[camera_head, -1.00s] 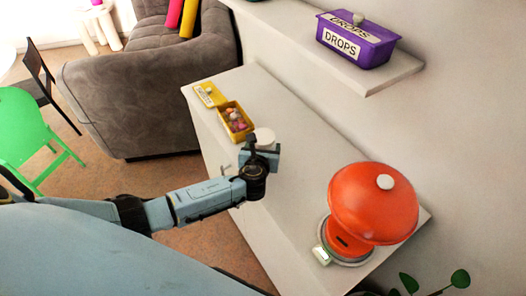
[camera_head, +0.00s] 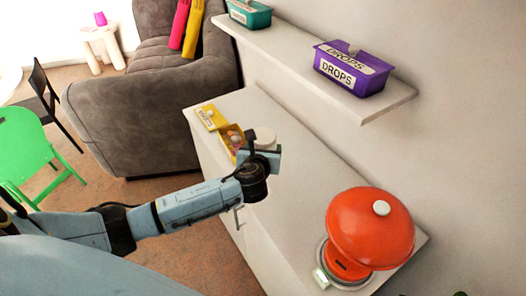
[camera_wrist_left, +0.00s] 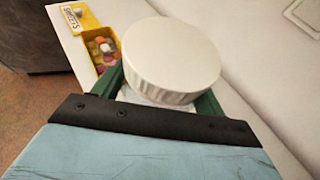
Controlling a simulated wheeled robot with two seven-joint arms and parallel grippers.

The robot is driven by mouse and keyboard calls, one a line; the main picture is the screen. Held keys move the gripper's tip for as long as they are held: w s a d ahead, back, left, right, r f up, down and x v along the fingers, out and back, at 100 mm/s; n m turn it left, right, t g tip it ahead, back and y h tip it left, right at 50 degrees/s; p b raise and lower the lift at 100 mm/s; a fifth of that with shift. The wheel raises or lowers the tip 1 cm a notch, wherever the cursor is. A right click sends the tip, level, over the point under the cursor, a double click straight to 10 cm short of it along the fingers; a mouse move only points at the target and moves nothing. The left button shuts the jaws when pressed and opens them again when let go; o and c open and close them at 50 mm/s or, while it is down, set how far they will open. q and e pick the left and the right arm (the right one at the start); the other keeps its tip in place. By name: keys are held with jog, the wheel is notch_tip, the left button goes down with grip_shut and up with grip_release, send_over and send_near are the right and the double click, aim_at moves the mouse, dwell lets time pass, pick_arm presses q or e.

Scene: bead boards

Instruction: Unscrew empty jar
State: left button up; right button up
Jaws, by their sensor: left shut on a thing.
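The jar's round white lid (camera_head: 265,138) shows in the head view at the back of the white counter, just right of a yellow box of sweets. In the wrist view the lid (camera_wrist_left: 178,52) fills the upper middle, seen from above and the side. My left gripper (camera_head: 264,155) is shut on the jar, its dark green fingers on either side below the lid. Only a pale strip of the jar's body (camera_wrist_left: 150,98) shows under the lid; the rest is hidden, so I cannot tell its contents. My right gripper is not in view.
The yellow box (camera_wrist_left: 101,47) holds colourful sweets, with its SWEETS-labelled lid (camera_wrist_left: 75,17) beside it. An orange domed scale (camera_head: 370,228) stands at the counter's near end. A purple DROPS box (camera_head: 352,70) and a teal box (camera_head: 249,14) are on the shelf (camera_head: 300,60). Mid-counter is clear.

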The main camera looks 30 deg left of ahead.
pick_arm(q)
jog(key=o, duration=0.6)
jog(key=c, duration=0.8)
jog(key=shift+s+d+b, duration=0.2)
jog(key=shift+s+b, duration=0.05)
jog(key=shift+b, duration=0.35)
jog(key=shift+s+d+r+m+t+h+b, duration=0.25)
jog(key=shift+s+d+m+h+b, duration=0.55)
jog(key=shift+s+b, duration=1.1)
jog(key=shift+s+d+r+m+h+b, duration=0.5)
jog(key=shift+s+d+b, duration=0.45)
jog(key=shift+s+b, duration=0.9)
jog(key=shift+s+d+r+m+t+h+b, duration=0.15)
jog(key=shift+s+d+m+h+b, duration=0.55)
jog(key=shift+s+b, duration=1.15)
